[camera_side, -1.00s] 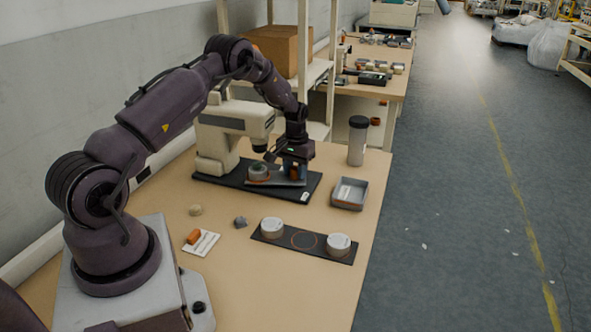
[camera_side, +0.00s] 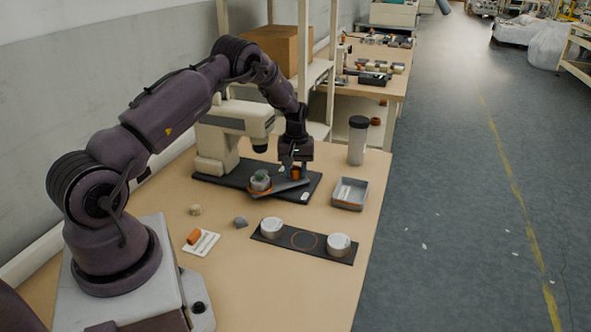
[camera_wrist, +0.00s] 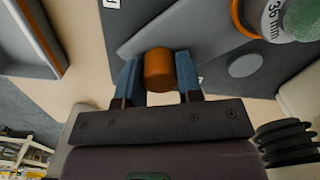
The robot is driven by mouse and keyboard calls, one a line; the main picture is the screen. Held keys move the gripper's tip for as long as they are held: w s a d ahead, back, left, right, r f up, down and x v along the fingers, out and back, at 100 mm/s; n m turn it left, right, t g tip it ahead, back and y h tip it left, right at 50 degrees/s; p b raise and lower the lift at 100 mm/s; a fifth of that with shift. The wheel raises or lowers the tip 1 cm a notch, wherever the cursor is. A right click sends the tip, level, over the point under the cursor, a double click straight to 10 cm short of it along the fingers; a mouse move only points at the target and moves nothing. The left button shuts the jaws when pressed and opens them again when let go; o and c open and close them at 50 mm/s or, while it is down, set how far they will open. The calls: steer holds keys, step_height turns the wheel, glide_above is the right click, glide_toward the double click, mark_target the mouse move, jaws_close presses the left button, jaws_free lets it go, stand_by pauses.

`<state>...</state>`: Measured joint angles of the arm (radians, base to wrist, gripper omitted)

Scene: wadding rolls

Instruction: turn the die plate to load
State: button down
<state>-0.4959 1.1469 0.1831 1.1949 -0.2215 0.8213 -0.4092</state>
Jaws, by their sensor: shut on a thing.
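The die plate (camera_side: 290,187) is a flat grey plate on the dark base of the cream press (camera_side: 216,150); it lies at an angle. An orange knob (camera_wrist: 159,70) stands up from it. My gripper (camera_wrist: 158,66) is shut on this knob, with a blue finger on either side; it also shows over the plate in the side view (camera_side: 296,172). A round die (camera_side: 261,183), marked "36 mm" in the wrist view (camera_wrist: 272,20), sits in an orange ring on the plate. Something green is on its top. The die stands in front of the press head.
A grey tray (camera_side: 349,207) and a dark-capped canister (camera_side: 357,145) stand to the right. A black strip (camera_side: 290,236) with two white-topped tins, a white card (camera_side: 208,248) and small pieces lie nearer. Bare tabletop lies between.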

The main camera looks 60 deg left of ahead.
steer(key=shift+r+n, duration=0.1)
steer(key=shift+n, duration=4.3)
steer(key=c, duration=0.8)
jaws_free()
step_height(320, 180, up, 13)
steer(key=shift+f, duration=0.1)
